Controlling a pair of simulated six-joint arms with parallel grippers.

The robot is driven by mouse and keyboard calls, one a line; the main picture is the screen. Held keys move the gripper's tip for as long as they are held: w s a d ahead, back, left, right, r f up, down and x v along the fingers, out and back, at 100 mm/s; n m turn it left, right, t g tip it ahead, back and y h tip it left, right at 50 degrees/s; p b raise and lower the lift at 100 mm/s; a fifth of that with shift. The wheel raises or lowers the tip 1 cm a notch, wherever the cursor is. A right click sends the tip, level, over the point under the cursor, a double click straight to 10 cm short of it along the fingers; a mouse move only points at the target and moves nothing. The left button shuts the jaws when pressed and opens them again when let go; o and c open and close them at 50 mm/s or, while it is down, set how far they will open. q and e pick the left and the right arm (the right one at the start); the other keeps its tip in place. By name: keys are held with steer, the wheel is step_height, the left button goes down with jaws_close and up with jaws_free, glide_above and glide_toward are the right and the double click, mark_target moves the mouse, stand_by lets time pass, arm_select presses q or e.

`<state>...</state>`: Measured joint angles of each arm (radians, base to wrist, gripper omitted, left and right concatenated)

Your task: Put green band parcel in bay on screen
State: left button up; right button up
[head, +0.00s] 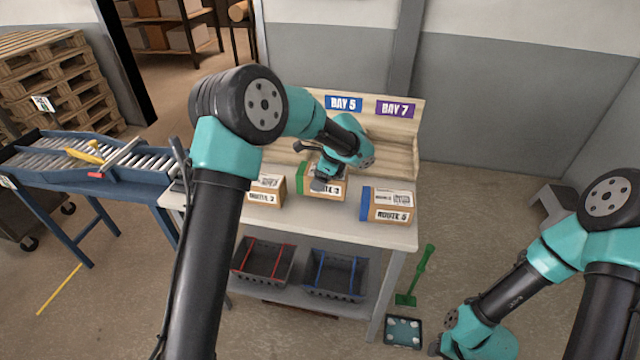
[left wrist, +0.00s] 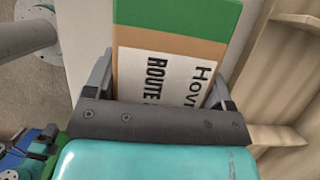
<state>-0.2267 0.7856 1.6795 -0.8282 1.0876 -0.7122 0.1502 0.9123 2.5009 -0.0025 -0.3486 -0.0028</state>
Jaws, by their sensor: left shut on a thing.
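The green band parcel (head: 335,193) is a brown box with a green end strip and a white label, on the workbench at the foot of the wooden bays. In the left wrist view the parcel (left wrist: 170,45) fills the space between my fingers, its label partly reading "ROUTE". My left gripper (head: 322,180) is shut on it from above; whether it touches the bench is unclear. Signs read BAY 5 (head: 343,104) in blue and BAY 7 (head: 395,109) in purple. My left arm hides the bays further left. No readable screen shows.
A blue band parcel (head: 387,205) stands right of the held one, and another parcel (head: 267,190) stands to its left, partly behind my arm. Dark crates (head: 336,275) sit on the lower shelf. A roller conveyor (head: 90,160) is at left.

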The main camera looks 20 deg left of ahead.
arm_select(q)
steer(key=shift+f, duration=1.4)
steer(key=shift+s+f, duration=0.1)
steer(key=o, duration=1.1)
steer(key=v, duration=1.2)
